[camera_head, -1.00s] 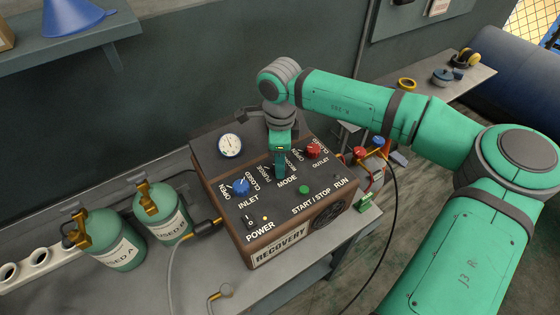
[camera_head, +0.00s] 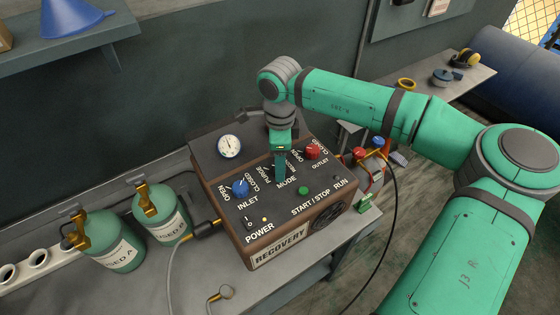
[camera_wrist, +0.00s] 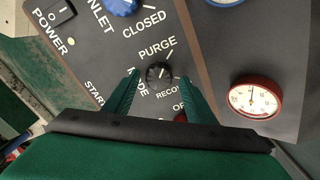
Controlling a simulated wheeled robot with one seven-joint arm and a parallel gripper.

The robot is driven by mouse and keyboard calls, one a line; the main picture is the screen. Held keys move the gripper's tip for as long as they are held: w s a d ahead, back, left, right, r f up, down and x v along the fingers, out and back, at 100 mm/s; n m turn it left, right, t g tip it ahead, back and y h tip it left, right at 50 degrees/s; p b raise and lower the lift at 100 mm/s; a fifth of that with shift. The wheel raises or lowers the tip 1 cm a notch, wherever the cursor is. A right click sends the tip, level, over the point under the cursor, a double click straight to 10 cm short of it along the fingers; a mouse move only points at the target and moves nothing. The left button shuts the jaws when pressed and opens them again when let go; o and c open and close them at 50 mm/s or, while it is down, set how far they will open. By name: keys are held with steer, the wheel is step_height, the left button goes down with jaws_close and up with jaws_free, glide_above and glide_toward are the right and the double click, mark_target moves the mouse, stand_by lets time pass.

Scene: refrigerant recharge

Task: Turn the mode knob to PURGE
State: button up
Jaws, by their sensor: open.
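The black mode knob (camera_wrist: 160,75) sits on the recovery machine's dark top panel, with the PURGE label (camera_wrist: 157,48) just above it in the wrist view. A small white mark shows on the knob, but I cannot tell exactly where it points. My gripper (camera_wrist: 162,88) is open, with one green finger on each side of the knob; I cannot tell whether they touch it. In the head view my gripper (camera_head: 281,172) points down over the recovery machine (camera_head: 230,222) and hides the knob. The MODE and RECOVER labels are partly covered by the fingers in the wrist view.
The blue inlet knob (camera_head: 240,187) is left of my gripper and the red outlet knob (camera_head: 313,151) is to its right. A green start/stop button (camera_head: 304,190) and a power switch (camera_head: 249,222) are nearer the front. Green cylinders (camera_head: 112,240) stand at the left.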

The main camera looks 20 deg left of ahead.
step_height(320, 180, up, 11)
steer(key=shift+s+f, duration=0.15)
stand_by(0.7)
